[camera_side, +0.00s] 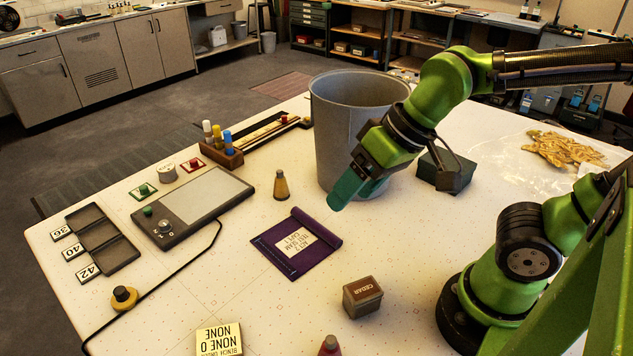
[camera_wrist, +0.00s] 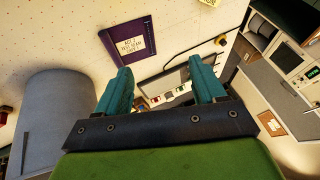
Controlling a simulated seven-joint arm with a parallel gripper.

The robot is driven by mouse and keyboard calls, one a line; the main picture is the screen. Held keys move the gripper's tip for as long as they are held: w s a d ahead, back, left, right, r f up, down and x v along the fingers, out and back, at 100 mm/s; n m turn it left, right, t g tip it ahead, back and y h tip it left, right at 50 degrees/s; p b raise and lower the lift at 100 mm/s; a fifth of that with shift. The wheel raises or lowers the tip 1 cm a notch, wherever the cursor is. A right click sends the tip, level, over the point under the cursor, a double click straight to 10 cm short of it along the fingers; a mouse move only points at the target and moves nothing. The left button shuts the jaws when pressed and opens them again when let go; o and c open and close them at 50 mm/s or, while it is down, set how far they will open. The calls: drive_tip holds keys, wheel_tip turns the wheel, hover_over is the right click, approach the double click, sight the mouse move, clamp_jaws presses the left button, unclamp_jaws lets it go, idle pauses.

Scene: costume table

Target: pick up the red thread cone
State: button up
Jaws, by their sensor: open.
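A red cone (camera_side: 330,346), which looks like the red thread cone, stands at the bottom edge of the side view. Only its upper part shows; the frame cuts off the rest. I cannot make it out surely in the wrist view. My gripper (camera_side: 338,202) hangs above the table beside the grey bin, far behind the red cone and well apart from it. In the wrist view, the two teal fingers (camera_wrist: 162,92) stand wide apart with nothing between them.
A tall grey bin (camera_side: 340,125) stands close to my gripper. A CEDAR box (camera_side: 362,297) stands near the red cone. The table between cloth and box is clear.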

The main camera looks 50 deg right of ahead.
drive_tip(key=s+a+f+n+g, duration=0.2)
drive_tip(key=a+n+g, duration=0.1)
drive_tip(key=a, duration=0.5)
drive_tip(key=g+h, duration=0.2)
drive_tip(key=h, duration=0.1)
hover_over(330, 339)
wheel_tip(330, 339, down, 2)
drive_tip(key=shift+m, duration=0.3)
wheel_tip(330, 339, down, 11)
drive_tip(key=shift+s+a+r, duration=0.1)
drive_tip(key=shift+s, duration=0.05)
drive_tip(key=f, duration=0.5)
drive_tip(key=shift+w+f, duration=0.15)
drive_tip(key=shift+w, duration=0.05)
drive_tip(key=c, duration=1.1)
